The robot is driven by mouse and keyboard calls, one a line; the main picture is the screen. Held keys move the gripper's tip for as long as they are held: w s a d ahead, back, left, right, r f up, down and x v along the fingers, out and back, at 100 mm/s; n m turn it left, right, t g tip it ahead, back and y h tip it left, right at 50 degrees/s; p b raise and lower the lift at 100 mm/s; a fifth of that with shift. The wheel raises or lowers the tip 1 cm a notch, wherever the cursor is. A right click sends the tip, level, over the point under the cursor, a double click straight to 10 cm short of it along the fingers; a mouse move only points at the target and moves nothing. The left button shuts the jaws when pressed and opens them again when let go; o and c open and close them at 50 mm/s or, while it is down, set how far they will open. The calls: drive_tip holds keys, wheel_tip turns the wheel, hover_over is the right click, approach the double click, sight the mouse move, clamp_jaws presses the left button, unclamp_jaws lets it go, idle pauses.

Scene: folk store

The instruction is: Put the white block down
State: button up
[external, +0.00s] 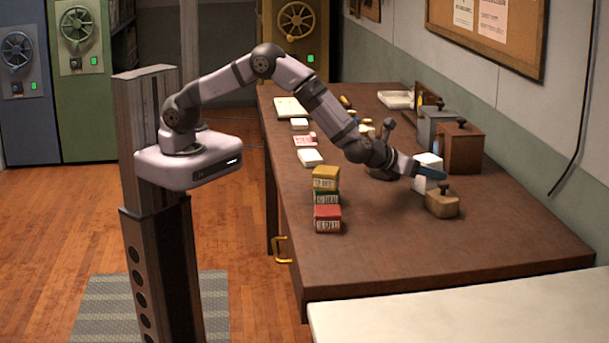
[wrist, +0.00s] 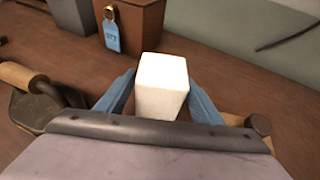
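The white block (external: 427,161) is between the blue fingers of my gripper (external: 428,173), over the right part of the brown table. In the wrist view the white block (wrist: 161,85) stands upright between the two fingers of my gripper (wrist: 163,92), one on each side and close against it. My gripper looks shut on it. The block's lower part is hidden by my gripper's body in the wrist view and by a finger in the external view. I cannot tell whether its underside touches the table.
A wooden piece with a dark knob (external: 442,204) sits just in front of the block. A brown box (external: 461,150) and a grey box (external: 431,128) stand behind it. Yellow, green and red packs are stacked (external: 327,218) to the left. The table's front right (external: 450,250) is clear.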

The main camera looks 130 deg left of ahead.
drive_tip(key=shift+r, duration=0.2)
drive_tip(key=b+v, duration=0.3)
drive_tip(key=v, duration=0.9)
drive_tip(key=shift+s, duration=0.15)
idle(0.4)
drive_tip(key=s+d+r+n+g+h+p, duration=0.2)
drive_tip(key=s+d+n+g+p, duration=0.1)
drive_tip(key=s+d+n+p, duration=0.3)
drive_tip(key=s+d+r+n+g+h+p, duration=0.2)
drive_tip(key=s+d+r+n+p, duration=0.1)
drive_tip(key=s+n+p, duration=0.45)
drive_tip(key=s+d+f+n+h+b, duration=0.4)
drive_tip(key=s+d, duration=0.3)
drive_tip(key=d, duration=0.1)
drive_tip(key=s+d+f+n+h+b, duration=0.4)
drive_tip(key=s+d+n, duration=0.1)
drive_tip(key=s+d, duration=0.3)
drive_tip(key=shift+s+d+f, duration=0.2)
drive_tip(key=shift+d+f, duration=0.15)
drive_tip(key=shift+d, duration=0.25)
